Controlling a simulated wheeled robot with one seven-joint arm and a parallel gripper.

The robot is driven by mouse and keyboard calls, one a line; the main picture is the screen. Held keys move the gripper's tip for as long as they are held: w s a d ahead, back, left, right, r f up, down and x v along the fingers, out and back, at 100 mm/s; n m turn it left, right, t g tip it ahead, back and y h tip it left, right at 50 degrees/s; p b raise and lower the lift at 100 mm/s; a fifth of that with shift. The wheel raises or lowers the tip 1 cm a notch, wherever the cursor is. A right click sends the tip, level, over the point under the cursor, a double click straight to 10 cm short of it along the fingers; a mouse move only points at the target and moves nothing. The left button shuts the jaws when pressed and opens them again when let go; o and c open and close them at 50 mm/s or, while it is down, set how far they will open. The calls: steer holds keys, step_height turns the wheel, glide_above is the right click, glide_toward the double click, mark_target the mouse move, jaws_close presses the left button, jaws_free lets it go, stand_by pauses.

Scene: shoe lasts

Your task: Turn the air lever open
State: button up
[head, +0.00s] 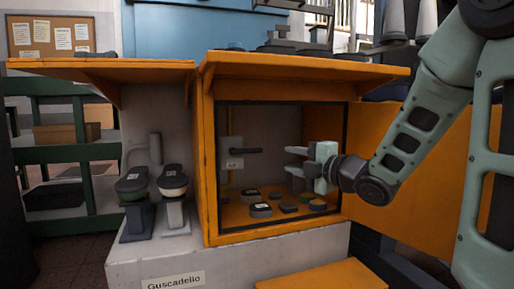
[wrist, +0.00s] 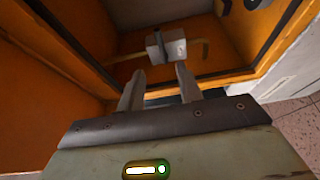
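The air lever (head: 247,150) is a dark bar sticking out to the right from a small grey labelled box (head: 234,164) on the left inside of the orange cabinet (head: 205,170). In the wrist view the grey box (wrist: 175,49) is ahead of my fingers, with the dark lever (wrist: 156,46) on its face pointing toward me. My gripper (head: 289,159) is inside the cabinet opening, to the right of the lever and apart from it. Its two fingers are spread with nothing between them; the wrist view shows the gap (wrist: 158,75) too.
The cabinet's orange door (head: 410,190) stands open on the right, behind my arm. Several dark shoe-shaped pieces (head: 260,210) lie on the cabinet floor below my gripper. Two shoe lasts on stands (head: 173,185) are outside on the left. The space between gripper and lever looks clear.

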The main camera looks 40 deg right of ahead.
mark_target(255, 151)
steer(key=w+p, duration=0.1)
steer(key=w, duration=0.3)
steer(key=w+a+p, duration=0.1)
steer(key=w+p, duration=0.1)
steer(key=w, duration=0.2)
steer(key=w+p, duration=0.1)
steer(key=w, duration=0.4)
steer(key=shift+a+p, duration=0.25)
steer(key=shift+p, duration=0.15)
steer(key=shift+w, duration=0.55)
jaws_close()
